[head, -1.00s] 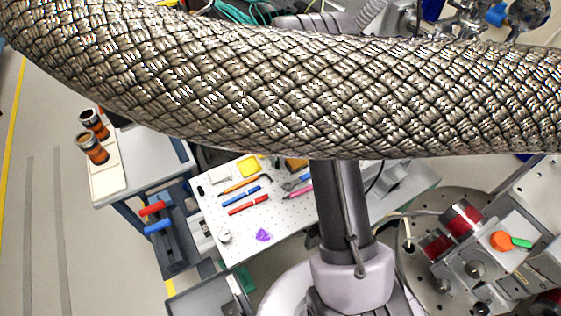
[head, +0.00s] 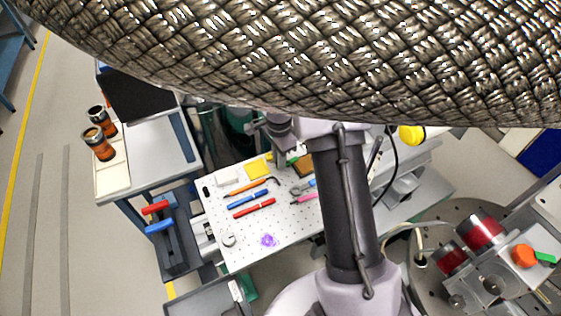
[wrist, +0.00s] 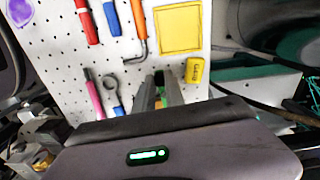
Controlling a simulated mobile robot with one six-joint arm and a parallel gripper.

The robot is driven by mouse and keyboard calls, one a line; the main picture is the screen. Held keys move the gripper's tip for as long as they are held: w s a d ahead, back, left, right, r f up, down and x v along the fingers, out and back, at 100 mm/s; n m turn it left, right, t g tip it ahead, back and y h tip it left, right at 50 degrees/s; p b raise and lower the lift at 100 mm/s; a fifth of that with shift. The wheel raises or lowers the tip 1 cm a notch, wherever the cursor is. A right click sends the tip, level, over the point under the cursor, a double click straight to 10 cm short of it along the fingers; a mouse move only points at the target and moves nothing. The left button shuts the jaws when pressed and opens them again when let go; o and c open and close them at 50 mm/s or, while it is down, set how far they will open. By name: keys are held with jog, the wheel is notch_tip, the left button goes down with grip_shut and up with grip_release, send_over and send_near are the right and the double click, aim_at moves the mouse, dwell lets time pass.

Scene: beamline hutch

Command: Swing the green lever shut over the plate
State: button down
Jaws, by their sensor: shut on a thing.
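The green lever (head: 545,258) shows at the far right of the head view, beside an orange knob (head: 524,255) on a grey block; its outer end is near the frame edge. A plate under it cannot be told apart from the block. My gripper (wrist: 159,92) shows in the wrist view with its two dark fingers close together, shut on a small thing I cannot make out. The fingers point towards the white perforated board (wrist: 120,65). In the head view my gripper is largely hidden behind my arm, far left of the lever.
The white board holds red, blue, orange and pink tools, a yellow square (head: 258,169) and a purple item (head: 268,240). A small yellow block (wrist: 194,70) is right of my fingers. Red cylinders (head: 481,231) stand near the lever. Two brown jars (head: 98,143) stand at left.

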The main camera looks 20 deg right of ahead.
jog(key=shift+w+m, duration=0.2)
jog(key=shift+m, duration=0.4)
jog(key=c, duration=1.4)
grip_release()
notch_tip(320, 180, up, 17)
jog(key=p, duration=0.5)
jog(key=shift+r, duration=0.2)
